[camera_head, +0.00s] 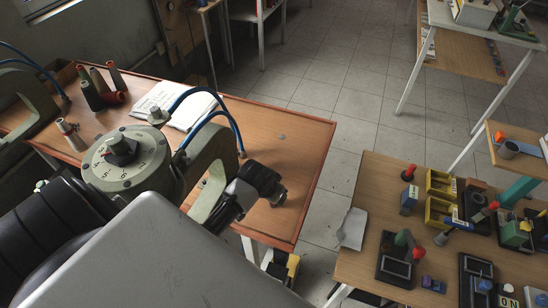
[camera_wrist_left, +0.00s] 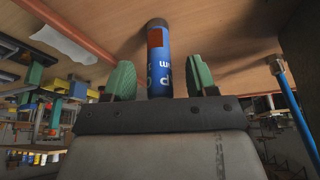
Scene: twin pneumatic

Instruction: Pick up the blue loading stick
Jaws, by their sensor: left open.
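The blue loading stick (camera_wrist_left: 159,75) is in the left wrist view, a blue cylinder with white lettering, an orange-red patch and a dark grey cap. Its capped end points up in the picture against a wooden surface. My left gripper (camera_wrist_left: 160,73) has two green fingers, open, one on each side of the stick with a gap on both sides. The stick's near end is hidden behind the gripper body. I cannot make out the stick in the head view, where large grey and dark parts cover much of the table. My right gripper is not in view.
The wooden table (camera_head: 290,150) has bare room at its right. A blue hose (camera_wrist_left: 297,110) runs beside the gripper. A second table (camera_head: 345,268) at right is crowded with small parts.

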